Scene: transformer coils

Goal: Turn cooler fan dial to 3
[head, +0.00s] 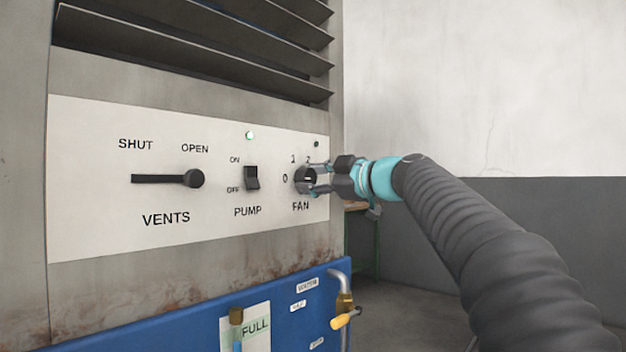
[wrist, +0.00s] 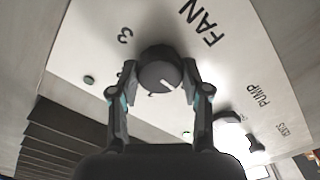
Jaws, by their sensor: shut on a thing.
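The fan dial (head: 304,180) is a round black knob at the right end of the white panel, above the word FAN. The numbers 0, 1 and 2 show around it in the head view. My gripper (head: 318,179) is shut on the dial, one finger on each side. In the wrist view the dial (wrist: 159,70) sits between the fingertips of my gripper (wrist: 160,88). Its white mark points to the lower right there, toward the PUMP side and away from the 3 (wrist: 125,37). The fingers hide part of the markings.
The vents lever (head: 168,179) lies level farther left. Louvres (head: 200,40) jut out above. A blue unit (head: 190,325) with a brass valve (head: 345,308) stands below.

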